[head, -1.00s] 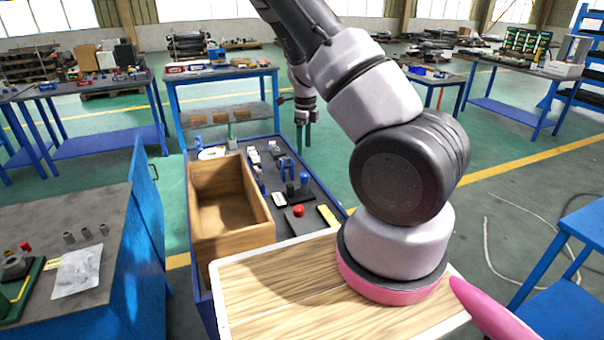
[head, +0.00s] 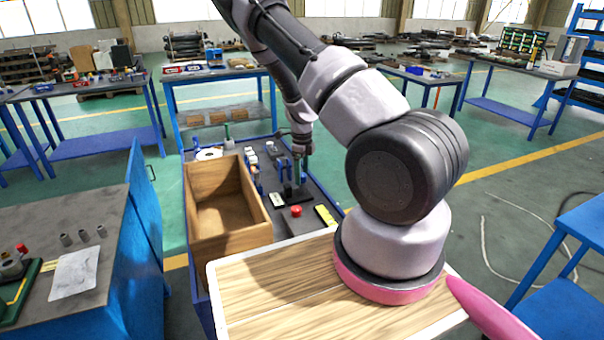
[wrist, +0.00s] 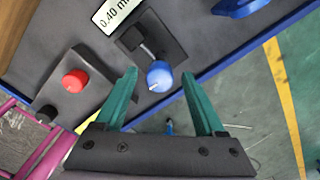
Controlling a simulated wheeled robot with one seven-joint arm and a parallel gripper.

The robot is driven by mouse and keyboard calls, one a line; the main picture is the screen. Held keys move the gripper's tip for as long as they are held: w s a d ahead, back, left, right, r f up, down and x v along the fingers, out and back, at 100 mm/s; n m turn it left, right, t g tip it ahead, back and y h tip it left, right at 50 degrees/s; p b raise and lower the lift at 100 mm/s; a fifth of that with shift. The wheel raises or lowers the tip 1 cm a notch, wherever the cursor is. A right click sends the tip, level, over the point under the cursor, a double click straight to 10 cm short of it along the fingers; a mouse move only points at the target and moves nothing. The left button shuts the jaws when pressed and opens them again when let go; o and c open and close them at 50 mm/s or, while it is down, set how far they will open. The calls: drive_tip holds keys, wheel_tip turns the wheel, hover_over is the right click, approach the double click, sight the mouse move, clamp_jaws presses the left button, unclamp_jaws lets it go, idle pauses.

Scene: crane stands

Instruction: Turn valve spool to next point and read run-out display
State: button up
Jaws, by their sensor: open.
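My gripper (head: 301,172) is over the dark bench at the centre of the head view, with its fingers pointing down. In the wrist view its two green fingers (wrist: 160,74) are open and empty. A blue round knob (wrist: 159,78), which looks like the valve spool's end, lies between the fingertips in that picture, on a dark fixture plate (wrist: 172,42). I cannot tell how far below the fingers it is. A white display (wrist: 114,15) reads "0.40 m", with the rest cut off by the frame's top edge. In the head view my gripper partly hides the fixture.
A red button (wrist: 75,81) on a grey box stands left of the fixture; it also shows in the head view (head: 296,211). A wooden box (head: 262,228) stands at the bench's left. A yellow item (head: 325,216) lies near the right edge. Open floor is beyond that edge.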

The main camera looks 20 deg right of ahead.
drive_tip(key=shift+c, duration=0.4)
clamp_jaws()
drive_tip(key=shift+n, duration=0.3)
drive_tip(key=n, duration=0.4)
drive_tip(key=shift+n, duration=0.4)
drive_tip(key=n, duration=1.2)
drive_tip(key=shift+n, duration=0.3)
drive_tip(key=n, duration=0.5)
drive_tip(key=shift+n, duration=0.3)
